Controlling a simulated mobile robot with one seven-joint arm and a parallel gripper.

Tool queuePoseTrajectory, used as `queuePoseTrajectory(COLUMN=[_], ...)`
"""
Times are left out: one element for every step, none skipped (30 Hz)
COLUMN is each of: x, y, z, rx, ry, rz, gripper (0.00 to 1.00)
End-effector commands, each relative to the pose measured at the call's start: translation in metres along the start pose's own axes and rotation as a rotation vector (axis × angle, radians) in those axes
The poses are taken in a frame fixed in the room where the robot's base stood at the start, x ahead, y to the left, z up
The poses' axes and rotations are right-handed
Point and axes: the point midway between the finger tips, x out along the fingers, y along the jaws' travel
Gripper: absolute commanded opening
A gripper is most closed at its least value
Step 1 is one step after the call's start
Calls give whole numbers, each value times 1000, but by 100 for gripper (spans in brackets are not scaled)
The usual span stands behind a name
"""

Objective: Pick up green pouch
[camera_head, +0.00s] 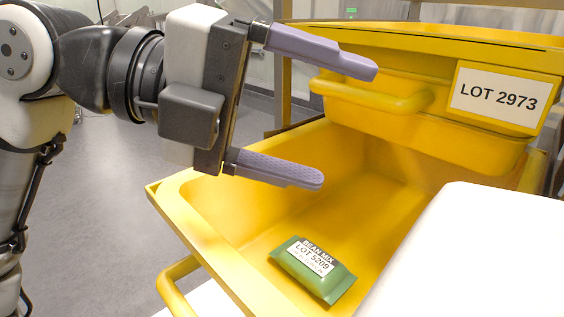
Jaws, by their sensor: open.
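The green pouch (322,283) lies flat on the floor of a yellow bin (262,240), near the bin's front. My gripper (348,128) is open and empty, with two purple fingers spread one above the other and pointing right. It is above the bin's left side, up and apart from the pouch. Nothing hides the pouch.
A second yellow bin (420,125) labelled "LOT 2973" (498,98) sits above and behind the lower bin. A white surface (465,255) covers the lower bin's right front. A yellow handle (180,285) sticks out at the lower left. Grey floor (110,200) is clear on the left.

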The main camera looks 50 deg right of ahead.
Motion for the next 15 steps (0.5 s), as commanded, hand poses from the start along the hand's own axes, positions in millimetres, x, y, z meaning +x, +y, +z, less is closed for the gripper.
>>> queuePoseTrajectory(x=[21,30,41,48,54,60,64,66,67,68,67,65,63,61,58], y=[14,23,36,46,56,69,79,88,99,106,113,120,124,128,132], z=[13,20,30,36,42,50,56,61,68,72,76,81,84,87,90], rx=[-83,-134,-203,-253,-304,-368,-417,-463,-522,-563,-600,-645,-673,-699,-729], ry=[17,19,16,9,-2,-24,-45,-70,-109,-140,-173,-217,-250,-281,-319], rz=[127,200,299,373,449,549,624,696,789,855,916,987,1036,1078,1126], gripper=[82,82,82,82,82,82,82,82,82,82,82,82,82,82,82])
